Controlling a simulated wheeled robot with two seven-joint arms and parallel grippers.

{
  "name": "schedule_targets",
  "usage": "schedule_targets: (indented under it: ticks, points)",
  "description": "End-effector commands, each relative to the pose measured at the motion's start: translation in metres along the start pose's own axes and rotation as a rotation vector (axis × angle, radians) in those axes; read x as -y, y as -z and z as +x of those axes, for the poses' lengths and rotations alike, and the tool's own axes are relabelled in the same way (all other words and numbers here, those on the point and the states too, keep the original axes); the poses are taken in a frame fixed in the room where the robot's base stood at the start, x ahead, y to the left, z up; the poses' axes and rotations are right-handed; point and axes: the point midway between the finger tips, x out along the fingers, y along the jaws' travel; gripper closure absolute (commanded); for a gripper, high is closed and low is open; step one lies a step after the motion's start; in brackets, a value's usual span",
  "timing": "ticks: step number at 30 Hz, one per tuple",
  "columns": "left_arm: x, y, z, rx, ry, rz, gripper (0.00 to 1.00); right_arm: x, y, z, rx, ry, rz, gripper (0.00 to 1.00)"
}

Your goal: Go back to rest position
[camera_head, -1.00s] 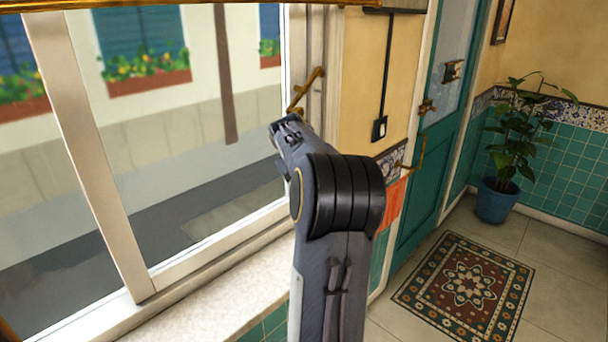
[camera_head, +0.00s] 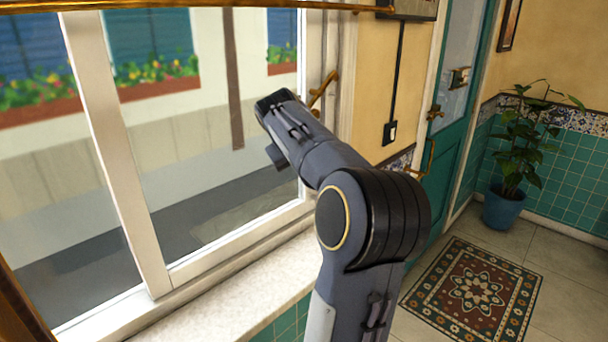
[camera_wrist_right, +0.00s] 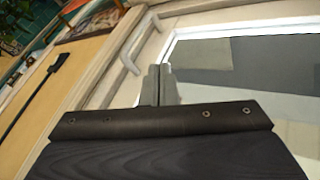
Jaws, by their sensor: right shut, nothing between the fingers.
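My right arm comes up from the bottom of the head view, bent at its black joint, and reaches up and left in front of the window. The fingers of my right gripper (camera_wrist_right: 160,72) show in the right wrist view, shut together with nothing between them. Behind them are the window frame and the window handle (camera_wrist_right: 130,48). In the head view the brass window handle (camera_head: 323,88) is just right of the arm's far end; I cannot tell how far apart they are. My left gripper is not in view.
The window frame (camera_head: 135,215) and pale sill (camera_head: 240,290) lie left of the arm. A teal door (camera_head: 447,150), a potted plant (camera_head: 512,150) and a patterned rug (camera_head: 475,292) are to the right. The tiled floor around the rug is clear.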

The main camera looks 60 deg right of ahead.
Motion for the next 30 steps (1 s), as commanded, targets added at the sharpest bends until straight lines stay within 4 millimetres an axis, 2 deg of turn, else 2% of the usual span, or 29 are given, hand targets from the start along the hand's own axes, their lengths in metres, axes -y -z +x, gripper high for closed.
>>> schedule_targets:
  ticks: [4, 12, 14, 16, 17, 20, 23, 24, 26, 27, 30]
  points:
    - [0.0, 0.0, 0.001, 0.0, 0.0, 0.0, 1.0, 0.0, 0.0, -0.011, 0.0, 0.0, 0.001, 1.0]
    - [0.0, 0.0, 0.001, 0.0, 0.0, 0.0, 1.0, 0.0, -0.001, -0.014, 0.001, 0.002, 0.001, 1.0]
    - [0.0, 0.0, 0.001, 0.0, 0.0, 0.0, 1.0, 0.005, -0.003, -0.015, -0.002, 0.018, -0.002, 1.0]
    - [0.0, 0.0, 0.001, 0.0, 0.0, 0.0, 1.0, 0.021, -0.011, -0.019, -0.01, 0.071, -0.01, 1.0]
    - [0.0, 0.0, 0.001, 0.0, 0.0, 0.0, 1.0, 0.031, -0.017, -0.021, -0.016, 0.105, -0.016, 1.0]
    - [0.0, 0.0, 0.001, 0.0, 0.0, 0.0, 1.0, 0.08, -0.044, -0.037, -0.04, 0.263, -0.043, 1.0]
    - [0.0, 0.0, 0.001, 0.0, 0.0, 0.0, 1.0, 0.138, -0.086, -0.061, -0.062, 0.448, -0.079, 1.0]
    - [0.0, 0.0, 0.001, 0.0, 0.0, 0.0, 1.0, 0.161, -0.105, -0.072, -0.067, 0.518, -0.094, 1.0]
    - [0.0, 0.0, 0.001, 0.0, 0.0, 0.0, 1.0, 0.192, -0.135, -0.087, -0.07, 0.617, -0.118, 1.0]
    - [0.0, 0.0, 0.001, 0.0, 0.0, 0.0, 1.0, 0.211, -0.157, -0.097, -0.07, 0.678, -0.131, 1.0]
    - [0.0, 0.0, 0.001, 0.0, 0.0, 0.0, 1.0, 0.253, -0.213, -0.118, -0.058, 0.81, -0.167, 1.0]
